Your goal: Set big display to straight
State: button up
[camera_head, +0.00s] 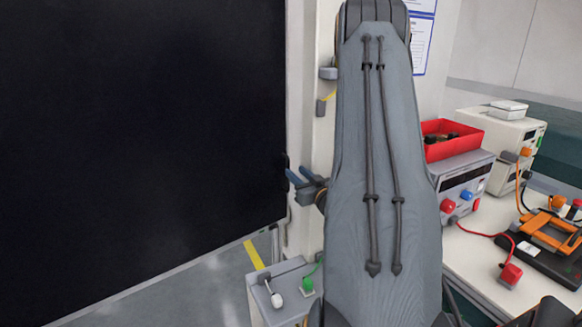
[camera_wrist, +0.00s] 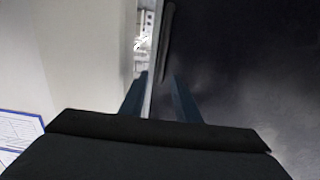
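The big display is a large black panel (camera_head: 150,130) filling the left of the head view. Its right edge is beside my gripper (camera_head: 291,174). In the wrist view the dark display face (camera_wrist: 250,70) fills the right side, with a thin pale edge and a dark strip near the middle. My gripper (camera_wrist: 157,85) shows there with its two blue fingers apart, one on each side of the display's edge. A gap seems to remain between fingers and edge; contact cannot be told. My arm hides part of the head view.
A bench (camera_head: 470,260) at right holds a red bin (camera_head: 452,140), a power supply (camera_head: 462,185) and an orange-and-black device (camera_head: 548,235). Pale wall (camera_wrist: 70,50) lies left in the wrist view.

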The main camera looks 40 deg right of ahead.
aim_at(289, 166)
jog(key=shift+p+x, duration=0.55)
jog(key=shift+x, duration=2.05)
grip_shut()
